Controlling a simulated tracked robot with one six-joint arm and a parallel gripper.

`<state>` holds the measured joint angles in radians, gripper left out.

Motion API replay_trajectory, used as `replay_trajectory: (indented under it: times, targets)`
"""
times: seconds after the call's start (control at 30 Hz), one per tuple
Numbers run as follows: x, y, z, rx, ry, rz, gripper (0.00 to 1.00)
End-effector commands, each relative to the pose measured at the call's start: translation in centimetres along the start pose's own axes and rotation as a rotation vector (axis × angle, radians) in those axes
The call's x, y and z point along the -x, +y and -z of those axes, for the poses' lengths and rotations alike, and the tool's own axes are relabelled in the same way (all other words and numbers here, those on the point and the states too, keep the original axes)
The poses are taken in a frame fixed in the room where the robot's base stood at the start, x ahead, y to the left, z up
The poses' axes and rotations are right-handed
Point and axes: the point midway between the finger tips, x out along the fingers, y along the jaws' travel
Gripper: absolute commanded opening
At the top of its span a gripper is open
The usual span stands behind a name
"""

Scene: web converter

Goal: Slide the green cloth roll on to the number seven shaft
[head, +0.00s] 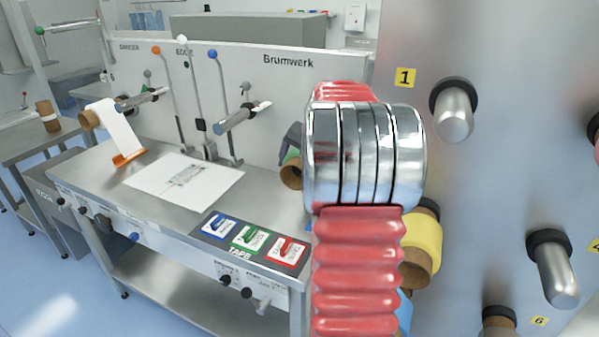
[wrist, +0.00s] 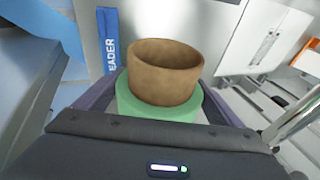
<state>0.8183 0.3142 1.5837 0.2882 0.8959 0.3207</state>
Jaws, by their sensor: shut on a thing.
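The green cloth roll (wrist: 160,111) sits between the dark fingers of my gripper (wrist: 163,97) in the wrist view. Its brown core (wrist: 165,72) sticks out beyond the green cloth toward the top of the picture. No label seven is visible, so I cannot tell which shaft is number seven.
The steel wall at right carries the number one shaft (head: 456,113), another bare shaft (head: 555,275) and a yellow roll (head: 427,240) partly behind my arm. The bench (head: 110,190) holds a white sheet (head: 183,182) and a tape panel (head: 248,240). A blue LEADER strip (wrist: 108,40) shows in the wrist view.

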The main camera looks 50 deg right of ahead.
Motion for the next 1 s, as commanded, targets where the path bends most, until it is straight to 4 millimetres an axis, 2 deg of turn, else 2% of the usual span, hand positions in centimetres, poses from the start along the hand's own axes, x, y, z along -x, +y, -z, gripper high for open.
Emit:
replay_trajectory:
  times: [0.17, 0.2, 0.37, 0.67, 0.87, 1.0]
  targets:
    - [0.1, -0.1, 0.0, 0.001, 0.002, 0.001, 0.28]
    - [0.1, -0.1, 0.0, 0.001, 0.002, 0.001, 0.90]
    - [0.1, -0.1, 0.0, 0.001, 0.001, 0.001, 1.00]
    - [0.2, 0.0, 0.0, 0.001, 0.000, 0.000, 1.00]
    - [2.1, -0.1, 0.0, 0.001, 0.003, 0.001, 1.00]
    - [4.3, -0.1, 0.0, 0.002, 0.004, 0.002, 1.00]
